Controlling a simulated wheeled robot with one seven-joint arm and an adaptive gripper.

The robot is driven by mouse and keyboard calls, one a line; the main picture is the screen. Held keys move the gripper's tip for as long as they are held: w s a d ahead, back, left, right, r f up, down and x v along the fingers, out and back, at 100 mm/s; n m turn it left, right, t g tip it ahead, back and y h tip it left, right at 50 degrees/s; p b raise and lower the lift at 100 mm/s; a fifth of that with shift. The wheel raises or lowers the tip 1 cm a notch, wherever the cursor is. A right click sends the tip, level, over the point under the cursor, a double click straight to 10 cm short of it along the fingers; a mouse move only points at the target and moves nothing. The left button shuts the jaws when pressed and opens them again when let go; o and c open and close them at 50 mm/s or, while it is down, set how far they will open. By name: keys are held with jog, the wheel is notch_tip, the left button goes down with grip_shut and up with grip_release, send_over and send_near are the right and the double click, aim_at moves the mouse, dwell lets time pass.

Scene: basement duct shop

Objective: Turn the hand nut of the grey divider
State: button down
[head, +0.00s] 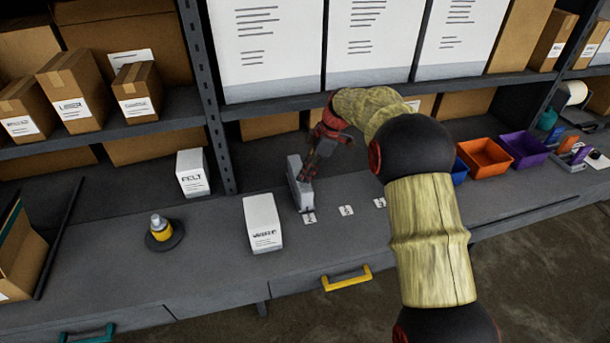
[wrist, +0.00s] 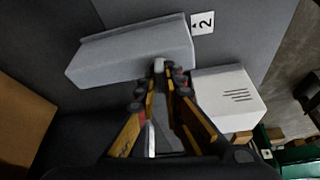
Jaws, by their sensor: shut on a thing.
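The grey divider (head: 301,186) stands on the bench behind a small number card. It also shows in the wrist view (wrist: 125,52) as a long grey block across the upper left. A small pale hand nut (wrist: 159,64) shows at its near face, between my fingertips; it is mostly hidden by them. My gripper (head: 307,174) reaches the divider from the right in the head view. In the wrist view my gripper (wrist: 167,76) has its fingers closed together around the nut.
A white labelled box (head: 262,224) stands just left of the divider, close to my fingers in the wrist view. A yellow-banded bottle (head: 160,229) sits further left. Number cards (head: 346,211) lie right of the divider. Orange (head: 485,157) and purple (head: 522,148) bins stand far right.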

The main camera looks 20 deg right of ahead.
jog(key=shift+w+n+g, duration=0.1)
jog(key=shift+n+g, duration=0.3)
jog(key=shift+n, duration=0.7)
jog(key=c, duration=1.9)
grip_release()
jog(key=v, duration=1.2)
